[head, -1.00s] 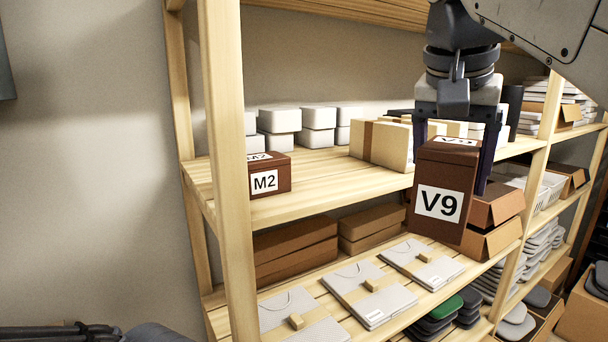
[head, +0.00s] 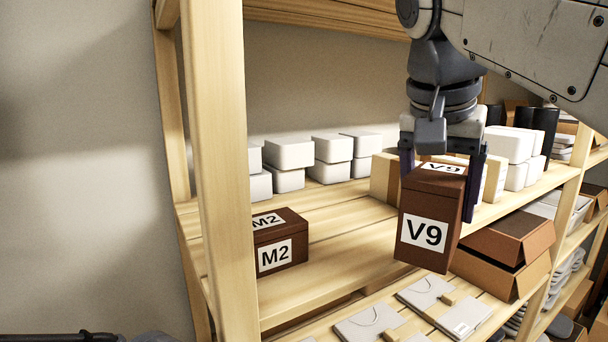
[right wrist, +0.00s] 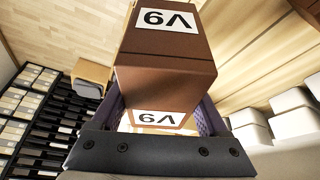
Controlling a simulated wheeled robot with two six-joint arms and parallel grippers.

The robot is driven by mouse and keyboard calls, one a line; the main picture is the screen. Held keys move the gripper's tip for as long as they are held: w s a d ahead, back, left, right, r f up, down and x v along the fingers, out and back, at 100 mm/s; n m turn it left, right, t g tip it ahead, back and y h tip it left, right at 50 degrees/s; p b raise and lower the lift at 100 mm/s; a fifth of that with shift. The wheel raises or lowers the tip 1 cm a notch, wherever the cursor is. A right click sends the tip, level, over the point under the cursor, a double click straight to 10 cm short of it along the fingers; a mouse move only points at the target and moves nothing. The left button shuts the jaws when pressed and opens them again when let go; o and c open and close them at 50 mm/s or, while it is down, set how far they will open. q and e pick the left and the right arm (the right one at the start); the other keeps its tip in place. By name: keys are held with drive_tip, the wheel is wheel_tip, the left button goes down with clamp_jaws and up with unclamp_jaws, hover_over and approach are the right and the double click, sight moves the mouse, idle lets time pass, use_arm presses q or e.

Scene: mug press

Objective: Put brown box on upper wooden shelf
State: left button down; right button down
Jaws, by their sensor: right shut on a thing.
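The brown box (head: 431,215) with V9 labels is held upright in my right gripper (head: 441,170). In the head view it hangs in front of the upper wooden shelf's (head: 330,262) front edge, overlapping it in the picture; the gap to the shelf cannot be judged. In the right wrist view the V9 box (right wrist: 165,75) sits between the two purple fingers of my right gripper (right wrist: 165,110). Another brown box, labelled M2 (head: 279,245), stands on the upper shelf to the left. My left gripper is not identifiable; only a dark part of my left arm shows at lower left.
White boxes (head: 290,153) line the back of the shelf. A tan carton (head: 384,178) stands behind the held box. Bare shelf lies between M2 and the carton. A wooden post (head: 218,170) rises at the left front. Open brown cartons (head: 507,240) sit lower right.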

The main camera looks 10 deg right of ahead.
drive_tip(key=w+p, duration=0.1)
drive_tip(key=p, duration=0.1)
drive_tip(key=r+p, duration=0.1)
drive_tip(key=p, duration=0.1)
drive_tip(key=shift+w+a+p, duration=0.35)
drive_tip(key=shift+a, duration=0.05)
drive_tip(key=w+a+f+p, duration=0.1)
drive_tip(key=w, duration=0.2)
drive_tip(key=w+a+f+p, duration=0.1)
drive_tip(key=w+p, duration=0.1)
drive_tip(key=w, duration=0.2)
drive_tip(key=w+a+f+p, duration=0.1)
drive_tip(key=w+a+p, duration=0.1)
drive_tip(key=w, duration=0.2)
drive_tip(key=shift+f, duration=0.2)
drive_tip(key=shift+f+p, duration=0.3)
drive_tip(key=shift+f, duration=0.25)
drive_tip(key=shift+w, duration=0.1)
drive_tip(key=shift+f, duration=0.1)
